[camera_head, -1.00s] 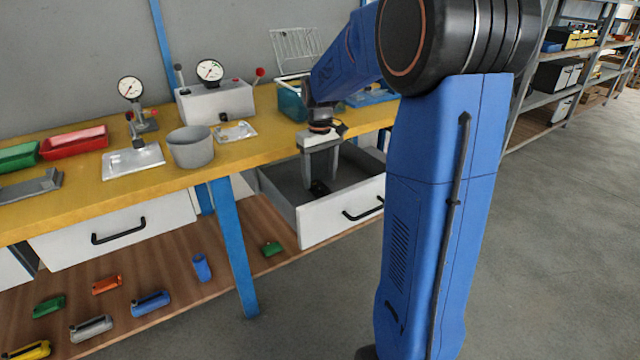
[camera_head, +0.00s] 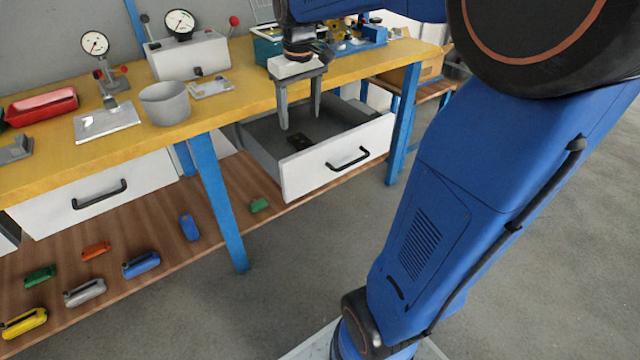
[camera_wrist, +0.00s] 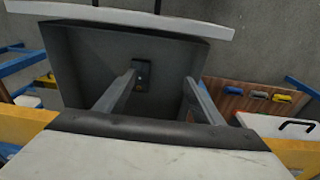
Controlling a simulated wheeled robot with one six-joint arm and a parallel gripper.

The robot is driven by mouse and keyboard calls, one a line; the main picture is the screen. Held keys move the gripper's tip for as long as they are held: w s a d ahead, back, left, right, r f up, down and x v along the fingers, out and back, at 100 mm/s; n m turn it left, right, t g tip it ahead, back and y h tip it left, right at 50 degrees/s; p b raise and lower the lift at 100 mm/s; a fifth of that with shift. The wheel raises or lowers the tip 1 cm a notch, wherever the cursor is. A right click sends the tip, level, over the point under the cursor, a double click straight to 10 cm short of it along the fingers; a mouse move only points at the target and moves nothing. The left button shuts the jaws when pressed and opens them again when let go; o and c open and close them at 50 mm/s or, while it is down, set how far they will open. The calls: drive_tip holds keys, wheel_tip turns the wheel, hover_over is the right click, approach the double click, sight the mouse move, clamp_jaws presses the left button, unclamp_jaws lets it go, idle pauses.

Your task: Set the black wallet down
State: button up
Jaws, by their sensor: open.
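The black wallet (camera_head: 299,141) lies on the floor of the open grey drawer (camera_head: 341,155). In the wrist view the wallet (camera_wrist: 142,76) shows as a small dark item between and beyond my fingertips, apart from them. My gripper (camera_head: 300,118) is open and empty, pointing down above the drawer, with its fingers apart. It also shows in the wrist view (camera_wrist: 160,82).
The yellow workbench (camera_head: 225,100) holds a grey pot (camera_head: 165,103), a gauge stand (camera_head: 95,45) and a gauge box (camera_head: 187,52). Several coloured tools lie on the wooden lower shelf (camera_head: 180,258). A blue bench leg (camera_head: 219,200) stands left of the drawer.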

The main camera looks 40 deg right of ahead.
drive_tip(key=s+a+f+t, duration=0.1)
drive_tip(key=s+a+f, duration=0.2)
drive_tip(key=s, duration=0.8)
drive_tip(key=s+a+f+t, duration=0.2)
drive_tip(key=s+a, duration=0.3)
drive_tip(key=s, duration=0.6)
drive_tip(key=shift+a+f+t, duration=0.25)
drive_tip(key=shift+f+t, duration=0.05)
drive_tip(key=shift+f, duration=0.35)
